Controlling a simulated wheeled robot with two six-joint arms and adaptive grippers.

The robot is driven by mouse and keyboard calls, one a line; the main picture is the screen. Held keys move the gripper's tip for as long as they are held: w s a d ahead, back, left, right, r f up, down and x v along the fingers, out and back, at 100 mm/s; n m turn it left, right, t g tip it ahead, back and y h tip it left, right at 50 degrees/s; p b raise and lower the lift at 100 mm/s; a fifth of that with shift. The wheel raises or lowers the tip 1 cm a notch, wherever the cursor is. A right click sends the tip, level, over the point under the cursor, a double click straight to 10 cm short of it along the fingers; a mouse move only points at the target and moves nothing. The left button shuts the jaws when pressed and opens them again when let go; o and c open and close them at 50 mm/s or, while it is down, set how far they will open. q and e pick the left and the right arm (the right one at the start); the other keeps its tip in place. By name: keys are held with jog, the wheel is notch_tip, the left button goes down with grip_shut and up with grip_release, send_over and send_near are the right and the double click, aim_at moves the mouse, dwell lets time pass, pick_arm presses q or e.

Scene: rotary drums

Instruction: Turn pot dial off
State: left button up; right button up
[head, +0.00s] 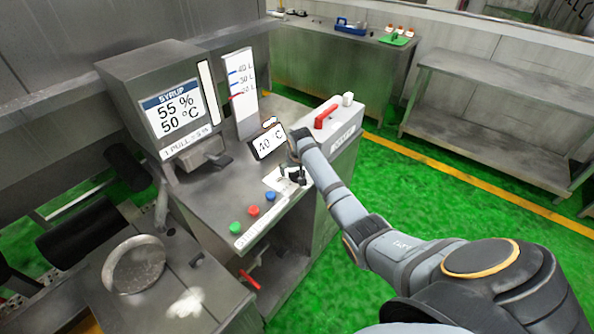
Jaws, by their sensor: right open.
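My right gripper (293,176) is at the right end of the steel machine's control top (220,195), low over a white plate (274,183). It is open, and its dark fingers blend together here. They hide part of the plate, and I cannot make out a dial under them. A small dark knob-like part (196,259) sits on the lower counter at the left, next to a round metal pot (133,265). I cannot tell whether it is the pot dial, or its setting. My left gripper is not in view.
A display (268,140) reading about 40 °C stands just behind my right gripper. Green (235,228), red (254,210) and blue (270,196) buttons line the front edge. A red handle (326,116) is behind. A syrup unit (172,108) stands left. Green floor is clear at right.

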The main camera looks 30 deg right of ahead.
jog(key=c, duration=1.1)
jog(key=shift+c, duration=0.2)
jog(key=shift+s+d+r+n+y+p, duration=0.15)
jog(key=shift+n+y+p, duration=0.25)
jog(key=shift+n+p, duration=0.45)
jog(key=shift+n+y+p, duration=0.4)
jog(key=shift+n+p, duration=0.2)
jog(key=shift+n, duration=0.65)
jog(key=shift+d+n+y, duration=0.1)
jog(key=shift+n+y, duration=0.4)
jog(key=shift+n, duration=0.6)
jog(key=shift+n+y+b, duration=0.3)
jog(key=shift+n+y, duration=0.1)
jog(key=shift+n, duration=0.8)
